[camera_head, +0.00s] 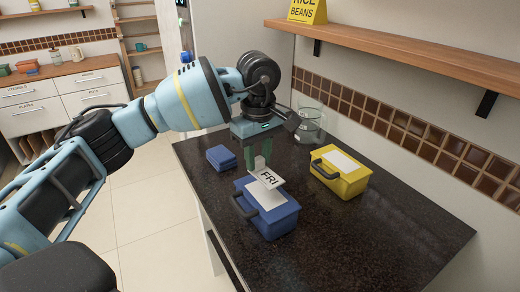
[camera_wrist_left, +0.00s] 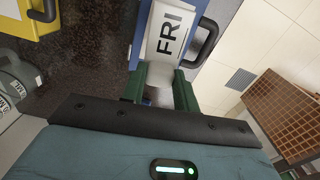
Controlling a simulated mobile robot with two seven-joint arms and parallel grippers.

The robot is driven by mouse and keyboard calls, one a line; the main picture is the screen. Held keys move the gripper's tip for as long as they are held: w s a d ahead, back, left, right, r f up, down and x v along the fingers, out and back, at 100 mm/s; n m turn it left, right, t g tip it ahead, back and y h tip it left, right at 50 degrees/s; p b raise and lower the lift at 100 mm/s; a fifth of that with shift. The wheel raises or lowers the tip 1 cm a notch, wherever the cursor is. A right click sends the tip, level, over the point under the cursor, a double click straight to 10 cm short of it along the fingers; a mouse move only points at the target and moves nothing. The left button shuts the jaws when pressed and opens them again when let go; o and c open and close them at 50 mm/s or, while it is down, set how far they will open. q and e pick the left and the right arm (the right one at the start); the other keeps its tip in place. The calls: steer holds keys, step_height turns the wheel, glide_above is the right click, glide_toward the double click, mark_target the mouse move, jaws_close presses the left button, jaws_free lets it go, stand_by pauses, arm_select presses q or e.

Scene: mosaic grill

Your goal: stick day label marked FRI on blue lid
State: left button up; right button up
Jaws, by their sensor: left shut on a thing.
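The white label marked FRI (camera_head: 268,180) is tilted above the blue box, and its print reads clearly in the left wrist view (camera_wrist_left: 170,35). My left gripper (camera_head: 260,161) is shut on the label's end, with its green fingers pointing down. The blue lid (camera_head: 283,207) tops a blue box with a dark handle on the dark counter. A pale patch shows on the lid, partly hidden by the label. I cannot tell whether the label touches the lid. The blue box also shows in the left wrist view (camera_wrist_left: 140,32). My right gripper is not in view.
A yellow box (camera_head: 350,183) with a white patch on its lid stands to the right. A small blue stack (camera_head: 221,157) lies behind left. A glass jar (camera_head: 311,122) stands at the back. The front right of the counter (camera_head: 380,240) is clear. A wooden shelf (camera_head: 430,52) overhangs at right.

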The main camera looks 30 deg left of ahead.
mark_target(258, 172)
arm_select(q)
steer(key=shift+f+b, duration=0.6)
steer(key=shift+f, duration=1.7)
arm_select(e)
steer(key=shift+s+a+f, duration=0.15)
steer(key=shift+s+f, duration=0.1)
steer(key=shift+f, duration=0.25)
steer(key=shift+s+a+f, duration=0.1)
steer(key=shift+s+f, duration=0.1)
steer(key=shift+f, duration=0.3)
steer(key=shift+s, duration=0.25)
arm_select(q)
steer(key=shift+f, duration=0.45)
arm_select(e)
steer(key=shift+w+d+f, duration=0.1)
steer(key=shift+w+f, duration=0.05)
arm_select(q)
steer(key=o, duration=1.6)
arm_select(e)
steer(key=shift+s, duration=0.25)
arm_select(q)
steer(key=shift+r, duration=0.1)
